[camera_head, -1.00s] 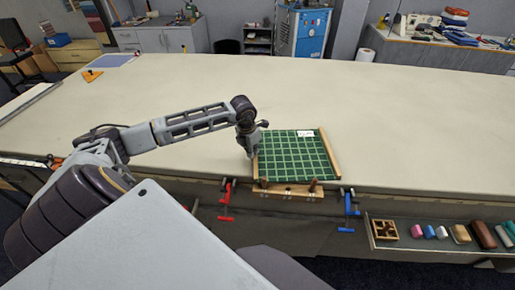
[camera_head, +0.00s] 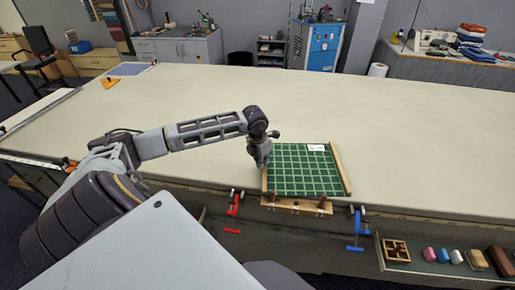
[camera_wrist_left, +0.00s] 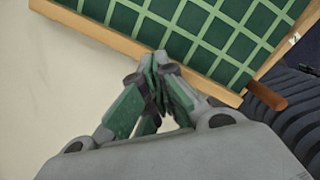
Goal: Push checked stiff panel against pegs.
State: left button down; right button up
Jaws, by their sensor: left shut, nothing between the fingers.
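The green checked panel (camera_head: 303,170), with pale grid lines and a white label, lies flat near the table's front edge. A wooden strip runs along its right side, and the left wrist view shows a wooden edge beside the green surface (camera_wrist_left: 215,35). Two brown pegs, the left peg (camera_head: 272,196) and the right peg (camera_head: 322,203), stand on a wooden bar at the panel's front side. My left gripper (camera_head: 263,164) is shut and empty at the panel's left side. In the left wrist view its fingertips (camera_wrist_left: 156,66) meet or overlap the wooden edge; contact is unclear. My right gripper is out of view.
A red clamp (camera_head: 233,208) and a blue clamp (camera_head: 356,228) sit at the table's front edge. A tray with a wooden divided box (camera_head: 396,251) and several coloured blocks is at lower right. The cloth table (camera_head: 410,140) is clear behind and right of the panel.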

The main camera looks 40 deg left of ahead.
pick_arm(q)
jog(key=shift+w+a, duration=0.1)
jog(key=shift+r, duration=0.3)
jog(key=shift+s+d+r, duration=0.2)
jog(key=shift+s+d, duration=0.1)
jog(key=shift+s, duration=0.05)
jog(key=shift+s+a+f, duration=0.25)
jog(key=shift+s+a, duration=0.1)
jog(key=shift+a, duration=0.05)
jog(key=shift+s, duration=0.25)
jog(key=shift+s+d+r+b, duration=0.1)
jog(key=shift+s+b, duration=0.25)
jog(key=shift+s, duration=0.2)
jog(key=shift+s+a, duration=0.3)
jog(key=shift+s, duration=1.25)
jog(key=shift+s+a, duration=0.15)
jog(key=shift+s, duration=1.35)
jog(key=shift+s+a, duration=0.15)
jog(key=shift+s, duration=1.3)
